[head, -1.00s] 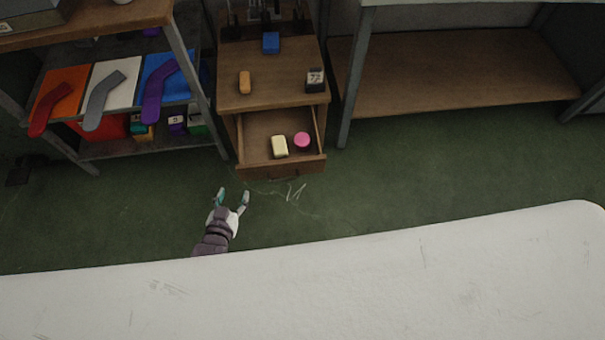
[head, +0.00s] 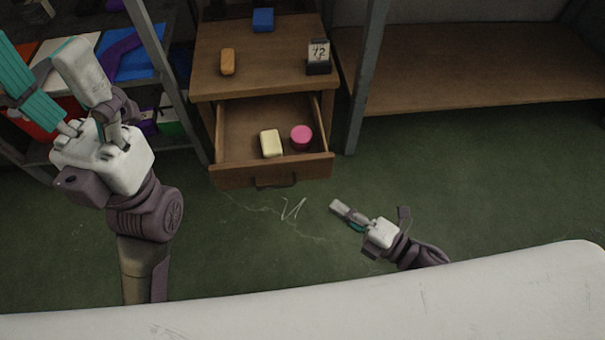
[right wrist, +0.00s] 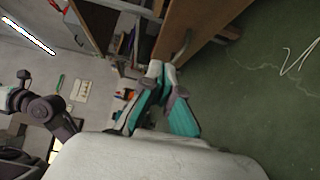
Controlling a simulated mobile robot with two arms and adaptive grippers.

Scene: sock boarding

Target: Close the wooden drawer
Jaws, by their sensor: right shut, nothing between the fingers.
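The wooden drawer (head: 230,172) is pulled well out of the small wooden cabinet (head: 270,88) in the head view. A dark handle (head: 277,182) is on its front. A pale yellow block (head: 270,143) and a pink round item (head: 301,136) lie inside it. My right gripper (head: 338,206) is shut and empty, in front of the drawer and a little to the right, not touching it. In the right wrist view its fingertips (right wrist: 158,70) meet, with the handle (right wrist: 182,48) just beyond. My left gripper (head: 38,62) is open and raised at the left, close to the camera.
An orange item (head: 227,62), a blue block (head: 263,20) and a small number sign (head: 318,56) stand on the cabinet top. A shelf post (head: 370,75) rises close to the cabinet's right. My white base (head: 330,305) fills the bottom. The green floor (head: 225,250) before the drawer is clear.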

